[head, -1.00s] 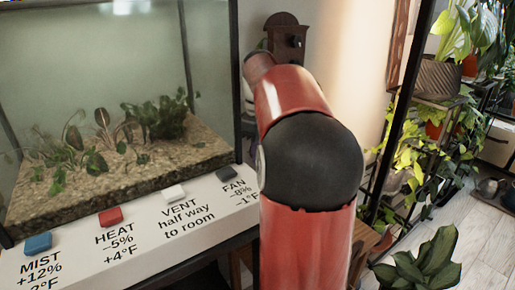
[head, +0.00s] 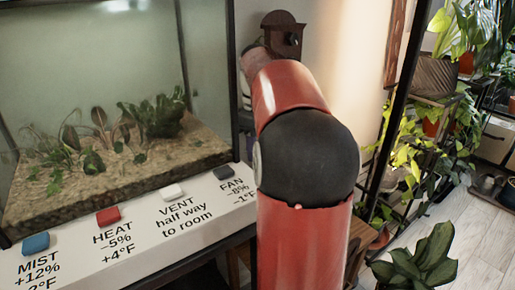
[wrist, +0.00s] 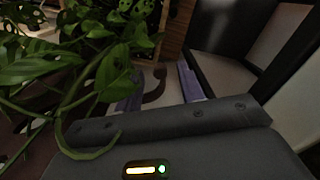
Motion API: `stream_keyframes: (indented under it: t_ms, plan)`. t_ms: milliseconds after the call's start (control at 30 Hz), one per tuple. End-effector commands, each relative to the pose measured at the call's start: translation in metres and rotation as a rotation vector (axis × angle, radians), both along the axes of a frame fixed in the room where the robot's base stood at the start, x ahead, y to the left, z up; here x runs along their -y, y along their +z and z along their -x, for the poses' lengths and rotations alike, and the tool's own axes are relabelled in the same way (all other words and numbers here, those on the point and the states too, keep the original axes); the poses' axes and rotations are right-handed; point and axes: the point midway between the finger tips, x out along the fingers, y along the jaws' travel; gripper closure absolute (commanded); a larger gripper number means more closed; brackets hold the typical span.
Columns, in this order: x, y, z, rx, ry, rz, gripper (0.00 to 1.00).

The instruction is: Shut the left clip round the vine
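My gripper (wrist: 160,88) shows in the wrist view as two pale purple fingers beyond its dark grey body. The fingers are apart, so it is open. A brown curved, hook-like piece (wrist: 154,88) shows between the fingers, with gaps at its sides; I cannot tell if it is a clip. Green vine stems and leaves (wrist: 75,55) fill the left of the wrist view, beside and partly over the left finger. A pale green curved strand (wrist: 95,153) crosses the gripper body. I cannot make out the left clip for certain. In the head view my arm hides the gripper.
A glass tank (head: 110,100) stands at left in the head view, above a white panel (head: 150,222) with blue, red, white and dark buttons. Shelves with potted plants (head: 440,75) stand at right. A leafy plant (head: 425,262) is at the lower right. Some floor (head: 480,235) is clear.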

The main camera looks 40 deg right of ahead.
Motion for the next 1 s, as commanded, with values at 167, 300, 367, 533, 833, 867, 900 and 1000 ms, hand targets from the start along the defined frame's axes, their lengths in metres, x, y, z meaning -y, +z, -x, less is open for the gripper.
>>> stream_keyframes:
  t_ms: [167,300,367,533,833,867,900,1000]
  plan:
    - [0.001,0.033,-0.001,0.003,0.000,0.002,0.61]
    - [0.000,0.055,-0.001,0.003,0.001,0.001,0.61]
    - [0.000,0.062,-0.001,0.003,0.001,0.001,0.61]
    - [0.000,0.070,0.000,0.001,0.000,0.001,0.61]
    - [0.000,0.069,0.000,0.001,0.000,0.001,0.73]
    - [0.000,0.070,0.000,0.001,0.000,0.001,0.77]
    - [0.000,0.070,0.000,0.001,0.000,0.001,0.82]
    - [-0.001,0.070,0.000,0.002,-0.001,0.001,0.95]
